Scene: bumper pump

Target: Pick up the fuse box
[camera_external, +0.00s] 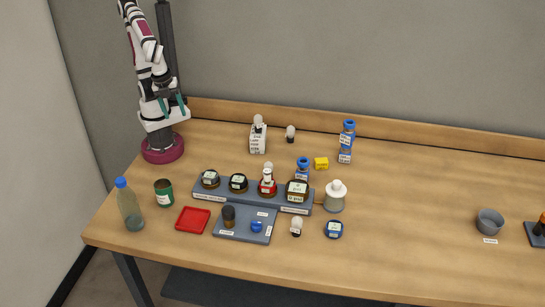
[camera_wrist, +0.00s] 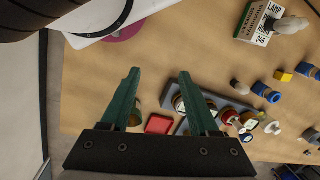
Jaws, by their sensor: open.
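A small yellow box (camera_external: 321,163) lies on the table right of centre in the external view, and it shows near the right edge of the wrist view (camera_wrist: 283,75). A larger white box (camera_external: 258,144) stands farther back, with a bulb on top. In the wrist view the white box (camera_wrist: 262,22) shows the word LAMP. My gripper (camera_external: 174,104) is raised near my base, far left of both boxes. Its teal fingers (camera_wrist: 158,78) are apart and empty.
A grey rack (camera_external: 225,196) with several jars lies in front. A red tray (camera_external: 193,220), green can (camera_external: 164,194) and clear bottle (camera_external: 130,210) stand left. The table's right middle is clear.

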